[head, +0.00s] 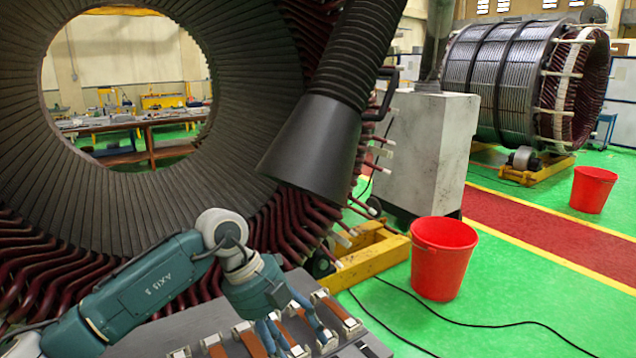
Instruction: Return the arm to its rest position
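My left arm (150,287) comes in from the lower left and bends down at the wrist. Its gripper (296,338) points down over a grey work surface (160,338) at the bottom of the head view. The teal fingers stand apart and look open, with no held part visible between them. Whether the fingertips touch the surface or the parts on it is hard to tell. My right arm and gripper are not in view.
Brown strips with metal clips (330,305) lie on the surface around the gripper. A large stator (240,100) stands close behind my arm, and a dark ribbed hose with a wide nozzle (315,145) hangs before it. A red bucket (440,265) stands at right on green floor.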

